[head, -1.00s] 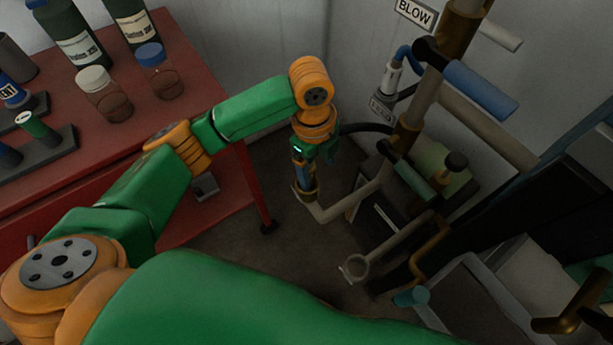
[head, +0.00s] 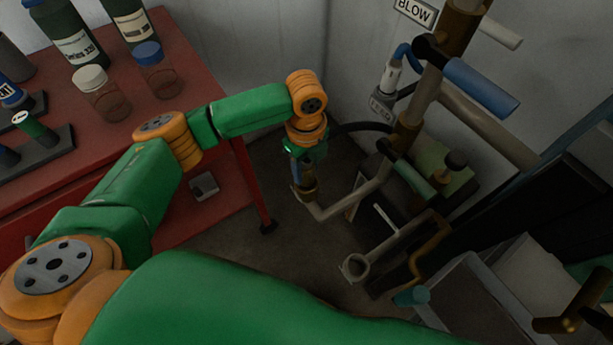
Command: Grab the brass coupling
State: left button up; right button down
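My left gripper (head: 301,175) points down in the middle of the head view, below the orange wrist. A brass coupling (head: 307,190) sits on the upturned end of a grey bent pipe (head: 335,207). The gripper's fingers are directly above the coupling or at its top; I cannot tell whether they touch it. The fingers are small and dark here, and the gap between them does not show clearly. My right gripper is not in view.
A red bench (head: 100,145) with bottles and jars stands at the left. Piping with a blue-handled lever (head: 480,88) and a green handle (head: 413,178) stands close on the right. A pipe with a ring end (head: 355,267) lies nearer. Bare floor (head: 285,245) shows between.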

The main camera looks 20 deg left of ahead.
pick_arm(q)
grip_shut()
